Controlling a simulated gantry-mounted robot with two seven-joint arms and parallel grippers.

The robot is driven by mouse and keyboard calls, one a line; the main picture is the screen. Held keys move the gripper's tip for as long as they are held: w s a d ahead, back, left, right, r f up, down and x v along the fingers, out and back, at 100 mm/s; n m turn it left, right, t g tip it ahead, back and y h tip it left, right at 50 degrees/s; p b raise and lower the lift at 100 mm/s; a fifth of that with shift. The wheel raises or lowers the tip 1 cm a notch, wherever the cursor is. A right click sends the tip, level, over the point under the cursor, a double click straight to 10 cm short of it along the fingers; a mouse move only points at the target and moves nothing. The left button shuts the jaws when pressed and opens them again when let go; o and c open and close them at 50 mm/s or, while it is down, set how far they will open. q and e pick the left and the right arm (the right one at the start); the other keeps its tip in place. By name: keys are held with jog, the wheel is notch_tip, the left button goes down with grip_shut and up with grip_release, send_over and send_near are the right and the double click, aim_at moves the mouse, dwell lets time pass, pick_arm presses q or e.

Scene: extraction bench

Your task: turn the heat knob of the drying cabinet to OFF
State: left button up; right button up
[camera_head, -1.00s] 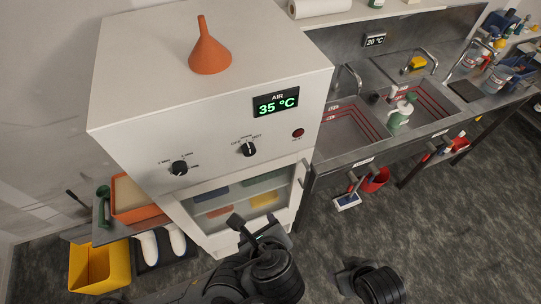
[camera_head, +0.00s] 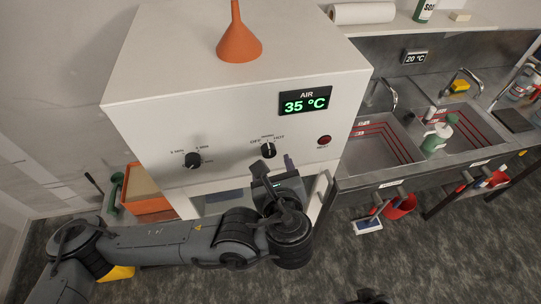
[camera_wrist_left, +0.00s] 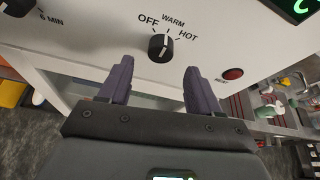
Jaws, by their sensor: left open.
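The heat knob (camera_head: 268,151) is a small black dial on the white front of the drying cabinet (camera_head: 230,130). In the left wrist view the knob (camera_wrist_left: 159,47) sits under the words OFF, WARM and HOT, OFF being on the left. Its white mark points upward, roughly toward WARM. My left gripper (camera_head: 275,168) is just below and in front of the knob. In the left wrist view its two dark fingers (camera_wrist_left: 158,75) are spread and empty, with the knob above the gap between their tips, apart from both. My right gripper is out of view.
A second black knob (camera_head: 193,160) with minute labels is to the left, and a red button (camera_head: 324,141) to the right. The air display (camera_head: 306,102) reads 35 °C. An orange funnel (camera_head: 239,42) stands on top.

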aim_at(270, 155)
pick_arm(q)
jog(key=shift+x, duration=2.45)
jog(key=c, duration=1)
jog(key=shift+f+n+h+b, duration=0.2)
jog(key=shift+n+h+b, duration=0.15)
jog(key=shift+b, duration=0.4)
jog(key=shift+c, duration=0.2)
jog(key=n+t+h+b, duration=0.1)
jog(key=n+b, duration=0.1)
jog(key=b, duration=0.3)
jog(key=n+h+b, duration=0.1)
jog(key=n+b, duration=0.1)
jog(key=b, duration=0.3)
jog(key=shift+a+f+n+t+h, duration=0.15)
jog(key=shift+n+t+h, duration=0.1)
jog(key=shift+n+t, duration=0.15)
jog(key=shift+r+n+h+b, duration=0.3)
jog(key=shift+n+b, duration=0.15)
jog(key=shift+b, duration=0.35)
jog(key=o, duration=1)
